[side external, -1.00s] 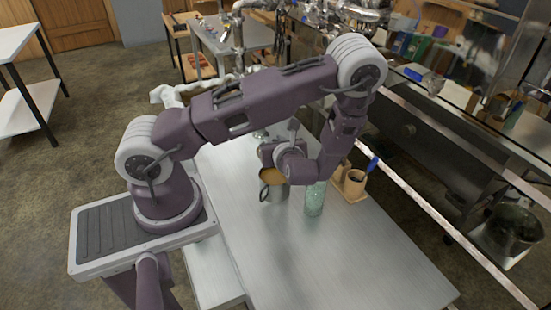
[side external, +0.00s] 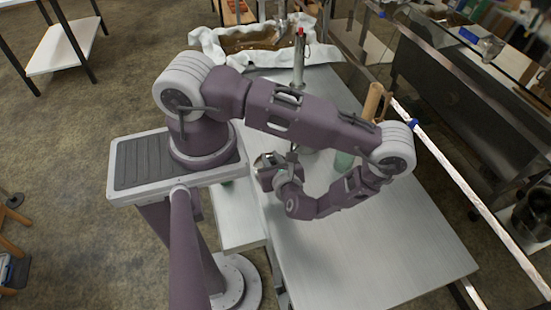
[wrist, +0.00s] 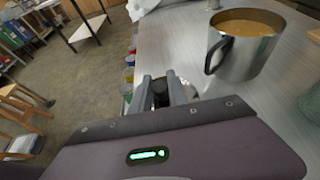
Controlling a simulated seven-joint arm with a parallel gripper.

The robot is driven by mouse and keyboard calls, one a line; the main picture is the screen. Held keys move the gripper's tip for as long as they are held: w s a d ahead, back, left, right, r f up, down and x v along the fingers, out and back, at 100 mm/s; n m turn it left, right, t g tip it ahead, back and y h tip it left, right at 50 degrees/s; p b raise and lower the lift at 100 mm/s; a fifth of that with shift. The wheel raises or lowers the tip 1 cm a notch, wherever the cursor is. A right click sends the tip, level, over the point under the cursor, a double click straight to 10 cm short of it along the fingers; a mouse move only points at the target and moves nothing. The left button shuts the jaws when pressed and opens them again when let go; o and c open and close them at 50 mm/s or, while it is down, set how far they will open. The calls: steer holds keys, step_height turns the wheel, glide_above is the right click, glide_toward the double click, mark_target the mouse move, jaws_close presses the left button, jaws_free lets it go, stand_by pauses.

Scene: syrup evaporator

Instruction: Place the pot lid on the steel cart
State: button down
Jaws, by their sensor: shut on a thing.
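My gripper (wrist: 163,93) is shut on a small dark knob (wrist: 160,88), which I take to be the pot lid's handle. Grey metal shows beside the fingers, but most of the lid is hidden behind them. In the side view, a shiny rounded piece, likely the lid (side external: 266,160), shows at my gripper (side external: 270,172), above the left edge of the steel work surface. This brushed steel top (side external: 385,250) also shows in the wrist view (wrist: 180,45). I cannot tell whether it is the steel cart or whether the lid touches anything.
A steel mug (wrist: 240,58) of brown liquid stands right of my gripper. Several colour-lidded jars (wrist: 128,75) sit low beyond the surface's left edge. A pale green glass (side external: 343,160) and a wooden holder (side external: 372,102) stand behind my forearm. The near steel top is clear.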

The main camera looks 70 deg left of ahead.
steer(key=shift+f, duration=0.5)
steer(key=c, duration=1.3)
jaws_free()
steer(key=shift+f, duration=0.1)
